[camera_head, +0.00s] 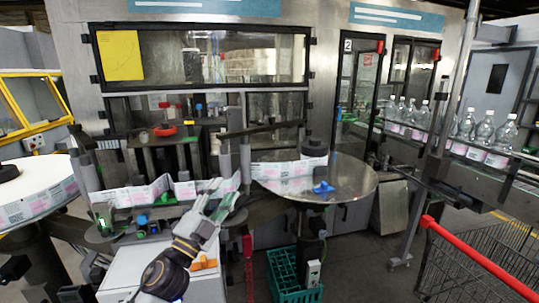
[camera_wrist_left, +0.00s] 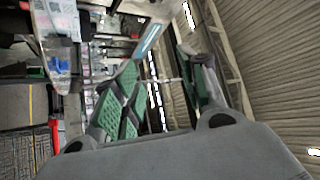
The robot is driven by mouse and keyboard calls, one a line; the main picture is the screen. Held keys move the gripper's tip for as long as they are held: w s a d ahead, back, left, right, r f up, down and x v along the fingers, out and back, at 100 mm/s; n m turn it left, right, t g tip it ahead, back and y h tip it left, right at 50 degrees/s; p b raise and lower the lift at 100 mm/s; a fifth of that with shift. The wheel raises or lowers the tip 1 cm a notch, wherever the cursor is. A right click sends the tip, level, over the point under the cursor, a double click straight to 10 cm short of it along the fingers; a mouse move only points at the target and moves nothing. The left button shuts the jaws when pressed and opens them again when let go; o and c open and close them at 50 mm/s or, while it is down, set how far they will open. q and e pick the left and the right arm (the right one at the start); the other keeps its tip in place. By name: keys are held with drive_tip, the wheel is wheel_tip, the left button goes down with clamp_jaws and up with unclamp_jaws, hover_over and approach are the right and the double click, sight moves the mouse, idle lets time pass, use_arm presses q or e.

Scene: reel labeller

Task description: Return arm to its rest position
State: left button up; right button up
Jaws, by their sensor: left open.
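My left gripper (camera_head: 224,203) is in front of the labelling machine in the head view, its fingers pointing up and to the right. In the left wrist view its two fingers (camera_wrist_left: 160,65) with green pads stand apart, with nothing between them. In the head view the gripper overlaps the right part of the printed label strip (camera_head: 150,190); I cannot tell whether they touch. My right gripper is in neither view.
A round metal turntable (camera_head: 345,186) with a blue clamp (camera_head: 323,187) is right of the gripper. A green crate (camera_head: 284,274) stands on the floor. Bottles (camera_head: 485,131) line the right conveyor. A red-handled cart (camera_head: 480,258) is at the lower right.

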use_arm(q)
drive_tip(key=s+a+f+n+g+y, duration=0.3)
drive_tip(key=a+f+n+y, duration=0.35)
drive_tip(key=f, duration=0.45)
drive_tip(key=s+a+f+n+g+y, duration=0.2)
drive_tip(key=a+f+n+g+y, duration=0.35)
drive_tip(key=f, duration=0.55)
drive_tip(key=s+d+f+n+g+h, duration=0.15)
drive_tip(key=s+f+g, duration=0.25)
drive_tip(key=s+f, duration=0.55)
drive_tip(key=s+d+f+n+g+h, duration=0.15)
drive_tip(key=s+f+g, duration=0.45)
drive_tip(key=s, duration=0.7)
wheel_tip(320, 180, down, 33)
drive_tip(key=s+y, duration=0.1)
drive_tip(key=s, duration=0.1)
drive_tip(key=s+a+f, duration=0.2)
drive_tip(key=s+f, duration=0.8)
drive_tip(key=s, duration=0.1)
drive_tip(key=s+a+f+g, duration=0.1)
drive_tip(key=s+a+f, duration=0.1)
drive_tip(key=s+f, duration=0.9)
drive_tip(key=shift+s+a, duration=0.25)
drive_tip(key=shift+a, duration=0.05)
